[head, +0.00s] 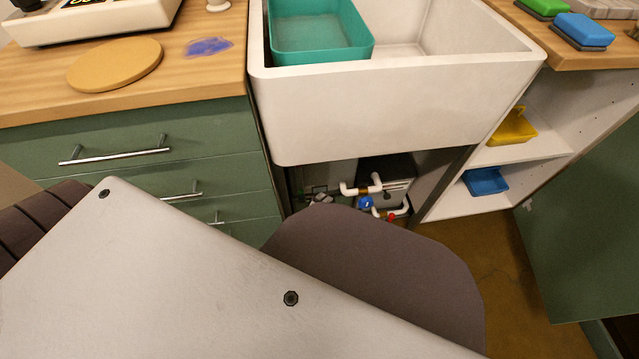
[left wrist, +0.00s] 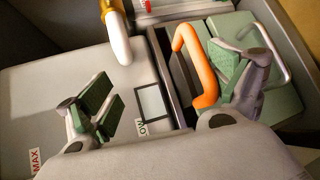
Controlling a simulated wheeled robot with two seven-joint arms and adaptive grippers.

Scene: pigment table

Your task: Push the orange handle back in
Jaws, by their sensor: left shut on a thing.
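The orange handle (left wrist: 190,60) is a bent loop in the left wrist view, beside a dark slot in the grey box (left wrist: 60,110) with MAX and LOW labels. My left gripper (left wrist: 168,82) is shut on the handle, which lies by its right finger; the left finger shows further off over the grey lid. How far the handle stands out is hard to tell. In the head view the left gripper (head: 320,196) is small and partly hidden under the sink, near the box (head: 400,168), and the handle cannot be made out. My right gripper is not in view.
White pipes (head: 352,190) with blue and red valves run beside the box. The sink (head: 390,110) overhangs it. Green drawers (head: 150,180) stand left. Shelves (head: 510,155) with yellow and blue trays stand right. In the wrist view a white pipe (left wrist: 119,40) crosses close by.

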